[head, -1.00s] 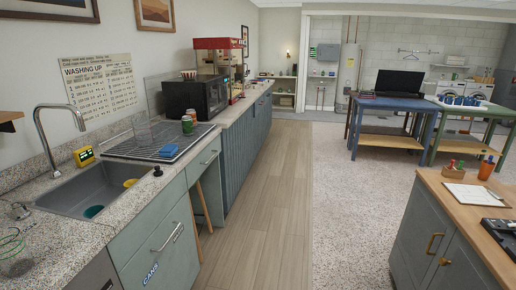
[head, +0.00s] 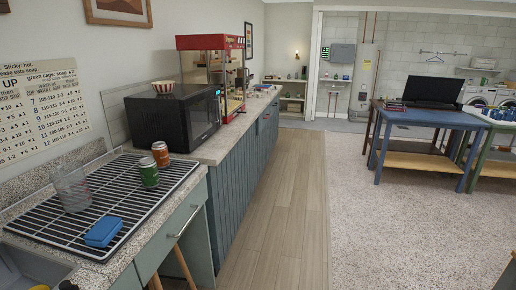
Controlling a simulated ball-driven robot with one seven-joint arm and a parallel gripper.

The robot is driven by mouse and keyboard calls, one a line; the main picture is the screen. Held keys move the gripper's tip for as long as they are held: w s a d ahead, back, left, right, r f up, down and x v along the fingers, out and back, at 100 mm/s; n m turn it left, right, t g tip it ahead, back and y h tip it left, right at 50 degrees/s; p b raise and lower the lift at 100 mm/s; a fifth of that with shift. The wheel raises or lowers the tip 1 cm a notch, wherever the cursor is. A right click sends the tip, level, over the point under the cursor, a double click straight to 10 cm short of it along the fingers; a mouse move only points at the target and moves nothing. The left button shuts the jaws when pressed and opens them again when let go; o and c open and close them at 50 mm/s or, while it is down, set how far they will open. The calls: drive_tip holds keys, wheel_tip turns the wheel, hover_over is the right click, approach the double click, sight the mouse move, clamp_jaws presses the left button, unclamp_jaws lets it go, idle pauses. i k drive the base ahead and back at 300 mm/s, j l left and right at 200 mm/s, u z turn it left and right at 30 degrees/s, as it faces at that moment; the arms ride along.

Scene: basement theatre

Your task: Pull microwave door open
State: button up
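The black microwave (head: 172,117) stands on the left counter, beyond the drying rack. Its door (head: 205,120) faces right, toward the aisle, and looks shut. A small lit display shows near its upper far corner. A red-and-white striped bowl (head: 163,88) sits on top of it. My gripper is not in view, so its state does not show.
On the drying rack (head: 75,228) are a clear glass (head: 72,190), a green can (head: 149,173), an orange-brown can (head: 160,154) and a blue sponge (head: 103,232). A red popcorn machine (head: 212,75) stands beyond the microwave. The wooden floor aisle (head: 285,190) is clear.

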sight(198, 111)
drive_tip(key=i, duration=1.95)
